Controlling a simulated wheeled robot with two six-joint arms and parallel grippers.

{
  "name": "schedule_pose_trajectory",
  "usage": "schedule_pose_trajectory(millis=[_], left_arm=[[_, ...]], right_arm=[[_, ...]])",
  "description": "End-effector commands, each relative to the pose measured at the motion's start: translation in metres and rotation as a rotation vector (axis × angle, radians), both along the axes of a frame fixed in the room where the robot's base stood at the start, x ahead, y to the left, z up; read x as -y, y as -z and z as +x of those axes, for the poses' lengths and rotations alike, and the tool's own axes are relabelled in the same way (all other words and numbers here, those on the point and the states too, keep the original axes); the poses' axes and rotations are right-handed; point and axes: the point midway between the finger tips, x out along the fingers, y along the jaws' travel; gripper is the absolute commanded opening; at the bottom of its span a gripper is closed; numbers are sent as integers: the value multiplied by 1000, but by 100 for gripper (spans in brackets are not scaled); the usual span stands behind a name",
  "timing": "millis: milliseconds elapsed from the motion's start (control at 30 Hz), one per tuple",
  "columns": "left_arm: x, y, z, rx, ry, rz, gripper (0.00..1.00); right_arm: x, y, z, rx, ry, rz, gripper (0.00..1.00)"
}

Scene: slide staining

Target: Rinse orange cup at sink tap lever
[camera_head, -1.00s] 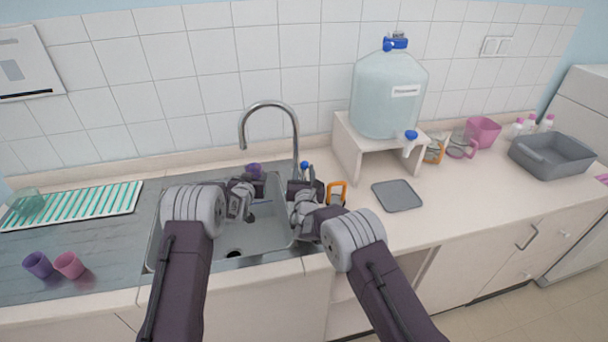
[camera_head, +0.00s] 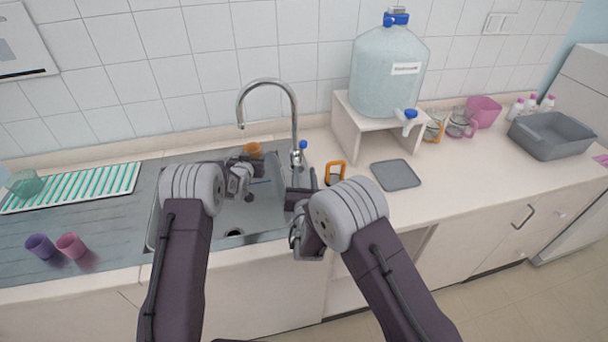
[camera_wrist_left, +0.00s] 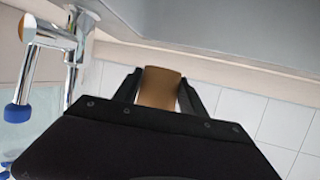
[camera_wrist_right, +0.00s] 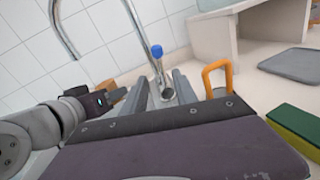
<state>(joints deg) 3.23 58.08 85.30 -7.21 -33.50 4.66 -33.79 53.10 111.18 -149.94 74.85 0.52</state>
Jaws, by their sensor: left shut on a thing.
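The orange cup (camera_head: 253,149) is at the back of the sink, left of the tap. My left gripper (camera_head: 246,168) is shut on it; in the left wrist view the cup (camera_wrist_left: 160,87) sits between the two fingers. The tap (camera_head: 268,84) arches over the sink, and no water shows from its spout. Its blue-tipped lever (camera_head: 303,145) is on the right of its base and also shows in the right wrist view (camera_wrist_right: 156,51). My right gripper (camera_wrist_right: 160,95) is open and empty, its fingers toward the tap base below the lever. The cup's inside is hidden.
Purple (camera_head: 40,246) and pink (camera_head: 70,245) cups stand on the left drainboard (camera_head: 110,225). An orange-handled thing (camera_head: 335,172), a grey tray (camera_head: 396,175) and a water-jug stand (camera_head: 365,125) are right of the tap. A green sponge (camera_wrist_right: 297,130) is near my right gripper.

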Motion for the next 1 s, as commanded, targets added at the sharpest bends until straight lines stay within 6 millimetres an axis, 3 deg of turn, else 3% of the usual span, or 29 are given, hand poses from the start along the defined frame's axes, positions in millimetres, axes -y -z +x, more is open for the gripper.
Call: schedule_pose_trajectory(millis=[133, 233, 267, 367, 533, 700, 800, 867, 1000], left_arm=[[0, 0, 0, 0, 0, 0, 9], [0, 0, 0, 0, 0, 0, 9], [0, 0, 0, 0, 0, 0, 9], [0, 0, 0, 0, 0, 0, 9], [0, 0, 0, 0, 0, 0, 9], [0, 0, 0, 0, 0, 0, 9], [0, 0, 0, 1, 0, 0, 9], [0, 0, 0, 1, 0, 0, 9], [0, 0, 0, 1, 0, 0, 9]], right_arm=[[0, 0, 0, 0, 0, 0, 32], [0, 0, 0, 2, -1, -29, 4], [0, 0, 0, 5, -1, -56, 0], [0, -1, 0, 28, -8, -236, 0], [2, 0, -9, 82, -38, -775, 0], [17, -3, -17, 131, -51, -1295, 0], [30, -6, -21, 148, -52, -1522, 0], [42, -9, -23, 145, -48, -1624, 0], [63, -16, -21, 122, -21, -1629, 0]])
